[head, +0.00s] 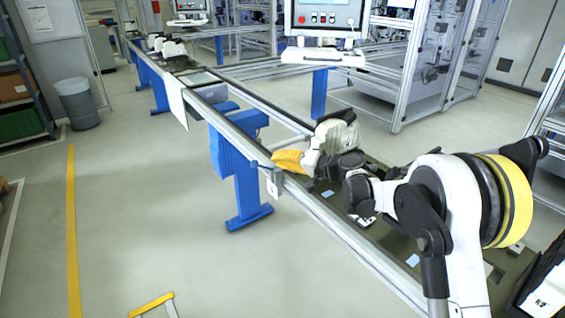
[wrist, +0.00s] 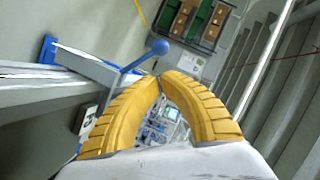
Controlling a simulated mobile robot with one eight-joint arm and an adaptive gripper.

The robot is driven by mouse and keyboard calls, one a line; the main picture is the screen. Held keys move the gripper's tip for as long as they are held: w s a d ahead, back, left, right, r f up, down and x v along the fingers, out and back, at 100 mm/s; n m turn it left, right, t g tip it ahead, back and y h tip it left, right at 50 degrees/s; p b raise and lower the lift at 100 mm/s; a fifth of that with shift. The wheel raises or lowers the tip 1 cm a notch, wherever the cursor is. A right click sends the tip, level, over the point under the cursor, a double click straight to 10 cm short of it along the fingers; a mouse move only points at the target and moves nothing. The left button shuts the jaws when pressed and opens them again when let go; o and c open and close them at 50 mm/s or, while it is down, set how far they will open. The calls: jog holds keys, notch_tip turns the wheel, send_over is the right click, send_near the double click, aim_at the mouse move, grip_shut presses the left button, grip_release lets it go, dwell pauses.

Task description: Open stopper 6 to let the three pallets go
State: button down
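My gripper (head: 288,160) has yellow ribbed fingers and hangs at the near rail of the conveyor (head: 240,135). In the wrist view its fingertips (wrist: 160,76) meet, with nothing seen between them. A blue lever with a round knob (wrist: 160,47) sticks out beside the rail in the wrist view, just beyond the fingertips; I cannot tell whether they touch it. A small box with a marking (head: 274,184) sits on the rail side below the gripper; its number is unreadable. Dark plates with blue patches (head: 327,193), apparently pallets, lie on the line, partly hidden by my arm.
Blue legs (head: 238,180) stand under the line. A control panel (head: 325,20) is behind it. A grey bin (head: 76,103) and a shelf (head: 22,95) stand at the left. The floor left of the line is mostly clear, with a yellow stripe (head: 72,230).

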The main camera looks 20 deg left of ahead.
jog(key=b+x, duration=0.1)
jog(key=x, duration=0.4)
jog(key=shift+w+a+f, duration=0.1)
jog(key=shift+a, duration=0.25)
jog(key=shift+a+f, duration=0.1)
jog(key=shift+a, duration=0.05)
jog(key=shift+n, duration=0.3)
